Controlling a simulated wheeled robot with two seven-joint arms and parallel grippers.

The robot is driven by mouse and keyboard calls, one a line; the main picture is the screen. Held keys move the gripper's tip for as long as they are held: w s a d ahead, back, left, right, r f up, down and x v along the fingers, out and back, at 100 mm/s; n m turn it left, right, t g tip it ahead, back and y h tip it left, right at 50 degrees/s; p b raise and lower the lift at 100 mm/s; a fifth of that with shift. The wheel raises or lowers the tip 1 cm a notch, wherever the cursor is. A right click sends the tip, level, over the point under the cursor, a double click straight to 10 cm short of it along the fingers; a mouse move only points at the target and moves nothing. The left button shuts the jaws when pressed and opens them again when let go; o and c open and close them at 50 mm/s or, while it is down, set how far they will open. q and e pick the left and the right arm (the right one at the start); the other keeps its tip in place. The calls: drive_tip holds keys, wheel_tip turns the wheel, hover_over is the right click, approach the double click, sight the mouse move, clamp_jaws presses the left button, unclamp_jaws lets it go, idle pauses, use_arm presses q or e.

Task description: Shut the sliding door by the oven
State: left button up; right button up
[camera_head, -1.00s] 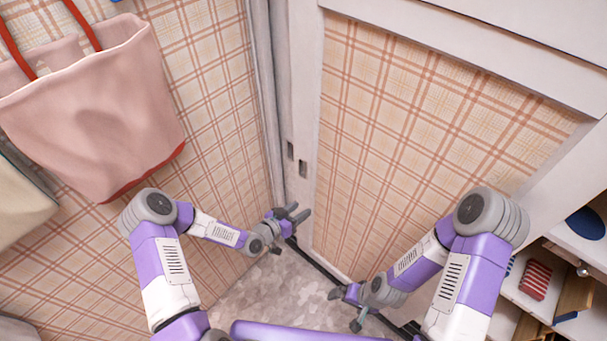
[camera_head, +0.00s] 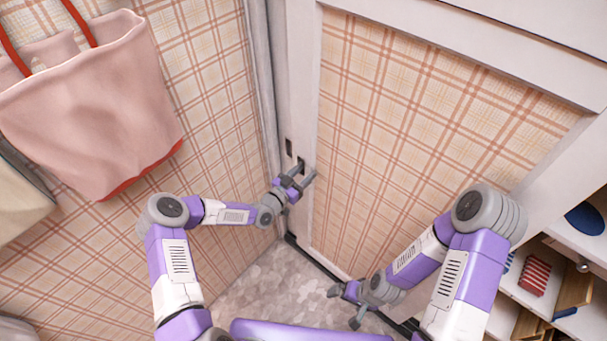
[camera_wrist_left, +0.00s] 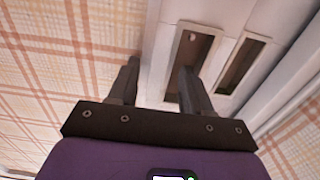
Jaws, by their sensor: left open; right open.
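The sliding door (camera_head: 400,150) has a plaid panel in a white frame and fills the middle and right of the head view. My left gripper (camera_head: 306,169) is open at the door's left upright, its fingers over the lower recessed slot and largely hiding it. Another dark slot (camera_head: 289,147) shows just up and left. The left wrist view shows two framed slots (camera_wrist_left: 191,52), one with a finger overlapping its lower edge; contact cannot be told. My right gripper (camera_head: 345,308) is open and empty, low in front of the door. No oven is visible.
A pink bag (camera_head: 95,105) with red straps hangs on the plaid wall at left. A dark floor track (camera_head: 325,268) runs along the door's foot. Open shelves (camera_head: 545,255) with a red striped item stand at right. The floor (camera_head: 265,285) between my arms is clear.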

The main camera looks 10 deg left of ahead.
use_arm(q)
clamp_jaws()
drive_tip(key=shift+d, duration=0.1)
idle(0.3)
